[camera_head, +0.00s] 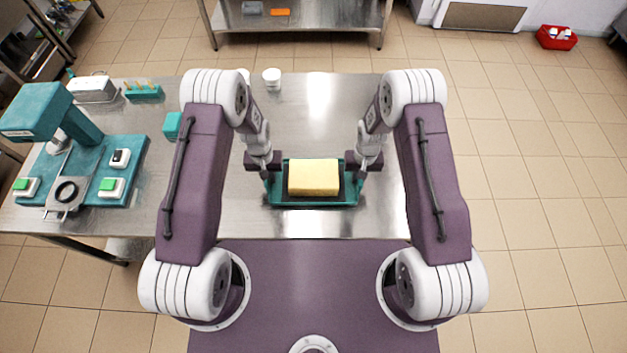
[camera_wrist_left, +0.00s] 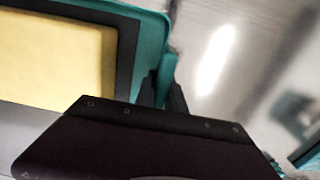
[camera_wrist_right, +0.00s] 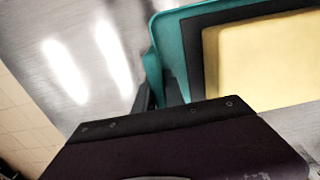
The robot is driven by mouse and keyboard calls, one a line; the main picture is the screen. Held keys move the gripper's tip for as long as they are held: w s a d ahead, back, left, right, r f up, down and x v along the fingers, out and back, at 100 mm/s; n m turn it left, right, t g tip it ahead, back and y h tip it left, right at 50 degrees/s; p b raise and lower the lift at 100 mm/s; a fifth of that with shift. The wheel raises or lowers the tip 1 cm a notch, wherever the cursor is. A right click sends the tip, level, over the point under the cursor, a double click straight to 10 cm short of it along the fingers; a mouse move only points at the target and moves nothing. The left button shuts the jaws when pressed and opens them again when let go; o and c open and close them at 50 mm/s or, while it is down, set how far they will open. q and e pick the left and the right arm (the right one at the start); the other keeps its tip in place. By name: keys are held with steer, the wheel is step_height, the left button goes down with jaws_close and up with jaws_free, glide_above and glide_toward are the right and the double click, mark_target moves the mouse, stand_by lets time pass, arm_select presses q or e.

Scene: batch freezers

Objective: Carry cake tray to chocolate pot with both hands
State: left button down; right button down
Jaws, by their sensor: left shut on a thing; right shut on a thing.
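The cake tray (camera_head: 313,204) is teal with a dark inner liner, and a yellow cake block (camera_head: 313,177) lies in it. It is over the near part of the steel table; I cannot tell whether it touches the top. My left gripper (camera_head: 268,172) is shut on the tray's left end. My right gripper (camera_head: 356,172) is shut on its right end. The left wrist view shows the tray rim (camera_wrist_left: 150,40) beside the gripper, and the right wrist view shows the opposite rim (camera_wrist_right: 168,45). I cannot make out a chocolate pot.
The steel table (camera_head: 318,110) is mostly bare behind the tray. White cups (camera_head: 272,78) stand at its back. A teal machine (camera_head: 75,150) with green buttons stands at the left, near a small teal box (camera_head: 173,125). Open tiled floor (camera_head: 540,190) lies to the right.

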arm_select(q)
steer(key=shift+w+d+r, duration=0.1)
steer(key=shift+d, duration=0.05)
arm_select(e)
steer(key=shift+w+a+r, duration=0.1)
steer(key=shift+a, duration=0.05)
stand_by(0.5)
